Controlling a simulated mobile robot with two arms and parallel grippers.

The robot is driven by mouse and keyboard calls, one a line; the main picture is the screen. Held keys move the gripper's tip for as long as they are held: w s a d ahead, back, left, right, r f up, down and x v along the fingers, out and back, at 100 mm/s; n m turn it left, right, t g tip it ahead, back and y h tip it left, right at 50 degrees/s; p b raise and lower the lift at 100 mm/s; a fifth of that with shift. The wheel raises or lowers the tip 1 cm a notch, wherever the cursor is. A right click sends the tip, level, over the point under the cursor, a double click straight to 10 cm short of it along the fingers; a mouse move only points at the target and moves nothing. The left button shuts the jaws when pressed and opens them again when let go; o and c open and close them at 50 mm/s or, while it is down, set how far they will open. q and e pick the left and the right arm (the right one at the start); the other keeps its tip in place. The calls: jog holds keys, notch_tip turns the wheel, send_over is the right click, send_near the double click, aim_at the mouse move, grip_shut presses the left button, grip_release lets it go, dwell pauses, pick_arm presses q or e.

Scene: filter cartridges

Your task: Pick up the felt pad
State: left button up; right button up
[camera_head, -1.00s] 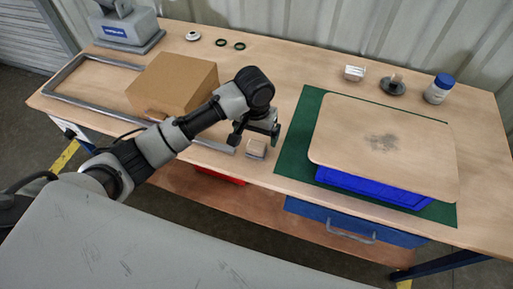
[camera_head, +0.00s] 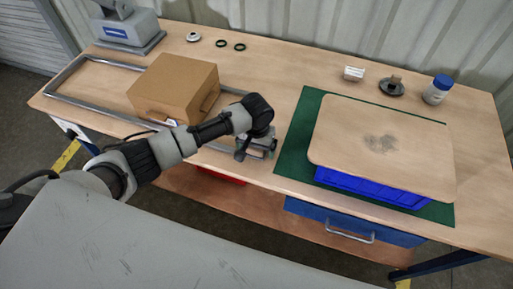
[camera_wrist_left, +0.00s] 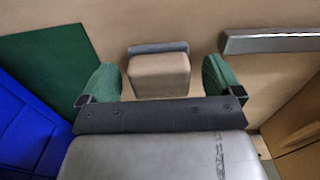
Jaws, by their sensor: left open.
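A small tan block with a grey-blue layer along its far edge, which I take as the felt pad (camera_wrist_left: 158,75), lies on the bench in the left wrist view. My left gripper (camera_wrist_left: 160,84) is open, with one green-padded finger on each side of the block and a gap on both sides. Whether the fingers reach down to its height I cannot tell. In the head view my left gripper (camera_head: 256,150) is low over the bench's front part and mostly hides the block. My right gripper is not in view.
A cardboard box (camera_head: 175,87) and a grey metal frame (camera_head: 75,66) are left of my gripper. To the right, a green mat (camera_head: 293,150) bears a blue bin (camera_head: 370,188) covered by a tan board (camera_head: 385,135).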

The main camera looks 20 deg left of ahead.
pick_arm(q)
jog(key=shift+f, duration=0.15)
jog(key=c, duration=1)
notch_tip(320, 180, up, 10)
jog(key=shift+r, duration=0.1)
